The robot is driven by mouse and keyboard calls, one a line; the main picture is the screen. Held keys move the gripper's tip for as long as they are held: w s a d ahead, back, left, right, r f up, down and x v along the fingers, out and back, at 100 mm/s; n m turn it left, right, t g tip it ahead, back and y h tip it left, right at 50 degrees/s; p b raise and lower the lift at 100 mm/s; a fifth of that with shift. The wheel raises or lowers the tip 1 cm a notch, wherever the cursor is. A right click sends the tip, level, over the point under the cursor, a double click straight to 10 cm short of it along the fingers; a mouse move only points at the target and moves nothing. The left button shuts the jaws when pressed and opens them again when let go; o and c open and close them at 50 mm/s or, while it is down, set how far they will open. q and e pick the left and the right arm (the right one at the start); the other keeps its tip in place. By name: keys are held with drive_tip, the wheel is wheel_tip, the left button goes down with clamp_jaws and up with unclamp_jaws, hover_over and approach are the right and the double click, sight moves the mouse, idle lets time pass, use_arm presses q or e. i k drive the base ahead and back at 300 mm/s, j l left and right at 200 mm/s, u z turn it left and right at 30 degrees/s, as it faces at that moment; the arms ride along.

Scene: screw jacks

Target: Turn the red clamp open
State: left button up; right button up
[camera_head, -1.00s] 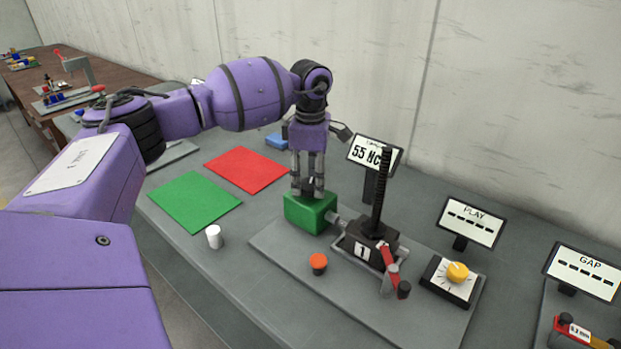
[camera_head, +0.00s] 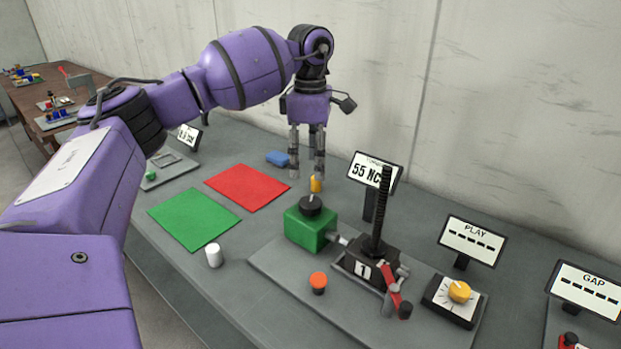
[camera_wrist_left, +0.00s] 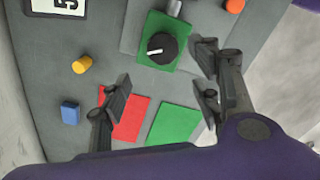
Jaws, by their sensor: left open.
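The red clamp (camera_head: 389,279) is a red lever with a dark end on the right side of the black screw jack (camera_head: 368,252) marked 1. It slants down toward the front right. My left gripper (camera_head: 306,176) points down, open and empty, above the green box (camera_head: 306,230) with a black knob (camera_head: 311,205) on top. It is left of the clamp and apart from it. In the left wrist view the green box (camera_wrist_left: 149,52) and its knob (camera_wrist_left: 161,48), with a pale pointer, lie beyond the open fingers. The clamp does not show there.
An orange button (camera_head: 318,281) and a yellow dial (camera_head: 459,291) flank the jack on the grey plate (camera_head: 280,265). A 55 NC sign (camera_head: 374,170) stands behind the tall screw. A white cylinder (camera_head: 213,255) and a yellow cylinder (camera_head: 316,184) stand nearby. The red mat (camera_head: 247,187) is bare.

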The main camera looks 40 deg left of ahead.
sight(404, 309)
drive_tip(key=k, duration=1)
